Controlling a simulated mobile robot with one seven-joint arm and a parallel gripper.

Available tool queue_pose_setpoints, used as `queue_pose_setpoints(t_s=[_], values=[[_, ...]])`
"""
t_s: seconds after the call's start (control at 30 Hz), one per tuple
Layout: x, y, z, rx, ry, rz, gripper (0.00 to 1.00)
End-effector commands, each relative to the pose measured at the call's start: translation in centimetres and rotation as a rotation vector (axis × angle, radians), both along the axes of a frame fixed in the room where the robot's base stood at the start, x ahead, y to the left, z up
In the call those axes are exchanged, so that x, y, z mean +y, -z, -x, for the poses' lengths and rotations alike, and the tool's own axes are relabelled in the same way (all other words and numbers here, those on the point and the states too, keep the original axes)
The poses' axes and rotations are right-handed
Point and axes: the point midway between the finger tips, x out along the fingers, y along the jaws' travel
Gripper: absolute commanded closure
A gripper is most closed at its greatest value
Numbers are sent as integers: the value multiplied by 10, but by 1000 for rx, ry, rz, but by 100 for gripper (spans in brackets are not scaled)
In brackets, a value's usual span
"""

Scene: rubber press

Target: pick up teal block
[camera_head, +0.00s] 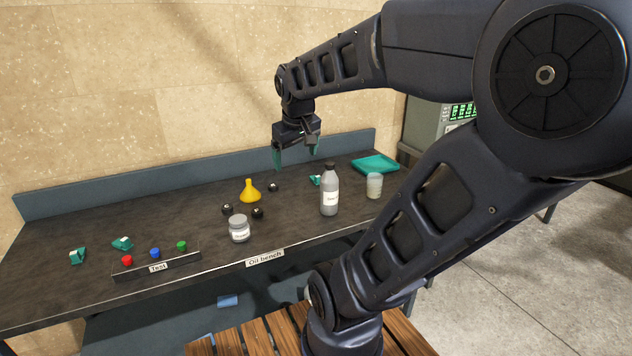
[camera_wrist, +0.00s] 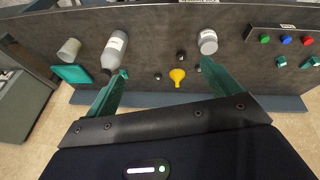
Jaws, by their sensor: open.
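Teal blocks with pale labels lie on the dark bench (camera_head: 60,290). One teal block (camera_head: 315,180) is at the right, partly hidden behind the grey bottle. Two more teal blocks, one (camera_head: 77,256) and another (camera_head: 122,243), lie at the left end; in the wrist view they show at the right, one (camera_wrist: 279,62) beside the other (camera_wrist: 313,62). My gripper (camera_head: 296,158) is above the back of the bench, open and empty, with teal fingers. In the wrist view its fingers (camera_wrist: 163,74) are wide apart; the right-hand block is mostly hidden by the left finger there.
A grey bottle (camera_head: 329,193) and a beaker (camera_head: 375,186) stand near the right block. A teal tray (camera_head: 374,164) lies at the back right. A yellow funnel (camera_head: 250,191), small black pieces and a labelled jar (camera_head: 239,229) occupy the middle. A button strip (camera_head: 157,265) is at the front left.

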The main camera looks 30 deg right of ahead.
Motion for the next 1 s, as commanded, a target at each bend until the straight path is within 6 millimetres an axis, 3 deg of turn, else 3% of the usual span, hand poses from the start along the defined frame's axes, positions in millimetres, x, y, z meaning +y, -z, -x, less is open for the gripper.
queue_pose_setpoints(t_s=[0.27,0.57,1.0], values=[[-24,-5,-73,91,-183,151,11],[-54,5,-152,198,-397,284,11],[-108,54,-267,366,-732,422,11]])
